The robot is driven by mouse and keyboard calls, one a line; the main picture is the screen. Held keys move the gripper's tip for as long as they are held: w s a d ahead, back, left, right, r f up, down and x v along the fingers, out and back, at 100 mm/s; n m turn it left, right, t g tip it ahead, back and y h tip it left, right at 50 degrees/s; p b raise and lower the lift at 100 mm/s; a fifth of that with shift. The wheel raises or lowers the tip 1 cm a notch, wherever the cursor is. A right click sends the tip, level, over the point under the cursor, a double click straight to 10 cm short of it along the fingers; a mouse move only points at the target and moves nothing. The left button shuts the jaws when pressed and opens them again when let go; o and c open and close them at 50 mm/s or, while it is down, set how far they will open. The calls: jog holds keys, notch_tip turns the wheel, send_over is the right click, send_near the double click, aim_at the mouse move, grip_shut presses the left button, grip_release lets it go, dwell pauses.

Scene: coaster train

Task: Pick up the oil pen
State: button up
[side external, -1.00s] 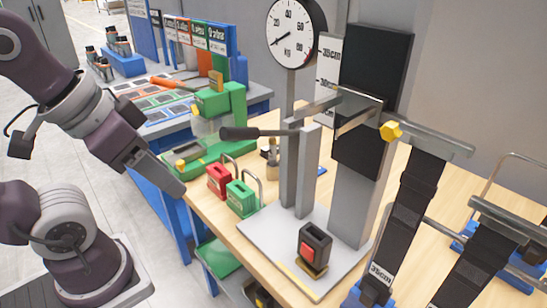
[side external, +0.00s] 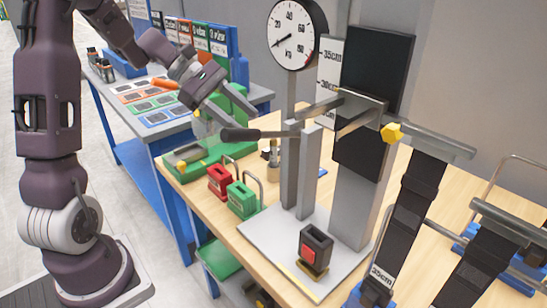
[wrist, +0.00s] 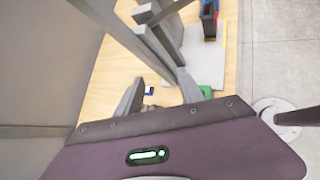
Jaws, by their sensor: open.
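I cannot pick out the oil pen with certainty. A small upright brownish item with a dark top (side external: 270,152) stands on the wooden table behind the padlocks; it is too small to identify. A small dark blue item (wrist: 149,90) lies on the wood in the wrist view, its nature unclear. My gripper (side external: 212,108) is open and empty, raised above the green machine at the table's left end. Its grey fingers (wrist: 160,92) also show in the wrist view, with table surface visible between them.
A red padlock (side external: 219,182) and a green padlock (side external: 242,199) stand near the table's front edge. A black lever (side external: 255,134) sticks out left from the grey posts (side external: 293,175). The dial gauge (side external: 291,36) rises behind. A blue bench (side external: 148,165) stands at left.

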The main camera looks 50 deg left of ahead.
aim_at(273, 145)
jog(key=w+a+f+n+t+h, duration=0.1)
jog(key=w+a+f+n+t, duration=0.1)
jog(key=w+a+f+n, duration=0.3)
jog(key=w+a+f+n+t, duration=0.1)
jog(key=w+a+f+t, duration=0.15)
jog(key=f, duration=0.35)
jog(key=shift+g, duration=0.35)
jog(key=x, duration=0.7)
jog(key=shift+w+d, duration=0.1)
jog(key=shift+d, duration=0.15)
grip_shut()
